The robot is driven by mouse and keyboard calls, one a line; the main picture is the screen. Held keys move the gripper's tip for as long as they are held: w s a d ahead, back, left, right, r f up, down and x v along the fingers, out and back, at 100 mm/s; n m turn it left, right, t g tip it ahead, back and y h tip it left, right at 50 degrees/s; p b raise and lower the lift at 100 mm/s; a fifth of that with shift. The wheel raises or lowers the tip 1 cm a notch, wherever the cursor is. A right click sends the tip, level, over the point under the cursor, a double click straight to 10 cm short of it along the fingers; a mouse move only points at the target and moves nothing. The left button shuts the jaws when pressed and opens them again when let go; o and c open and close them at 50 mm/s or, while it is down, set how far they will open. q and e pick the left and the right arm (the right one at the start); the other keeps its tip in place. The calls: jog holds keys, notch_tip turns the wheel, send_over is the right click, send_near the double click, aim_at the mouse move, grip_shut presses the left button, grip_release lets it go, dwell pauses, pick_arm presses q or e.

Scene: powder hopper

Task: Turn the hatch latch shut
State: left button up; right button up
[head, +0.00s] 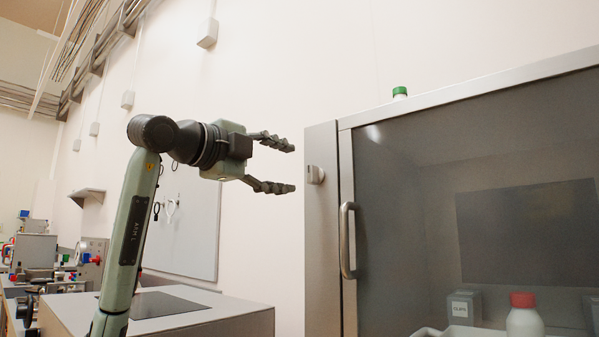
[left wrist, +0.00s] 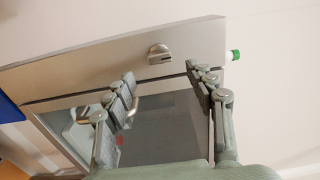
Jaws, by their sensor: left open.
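The hatch latch (head: 315,174) is a small silver knob on the light grey frame post left of the dark glass hatch (head: 400,220). In the left wrist view the latch (left wrist: 159,54) shows as a rounded metal knob with a dark slot, ahead of and between my fingers. My left gripper (head: 292,168) is open and empty, its two fingers pointing at the latch. In the head view a small gap shows between the fingertips and the latch. The left wrist view also shows the open fingers (left wrist: 160,72). My right gripper is not in view.
A vertical bar handle (head: 348,240) stands out from the hatch's left edge. A green-capped bottle (head: 400,92) stands on top of the cabinet. A red-capped white bottle (head: 524,316) shows at lower right. A grey box (head: 200,322) lies below my left arm.

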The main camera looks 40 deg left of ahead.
pick_arm(q)
jog(key=shift+s+a, duration=0.15)
jog(key=shift+s, duration=2.15)
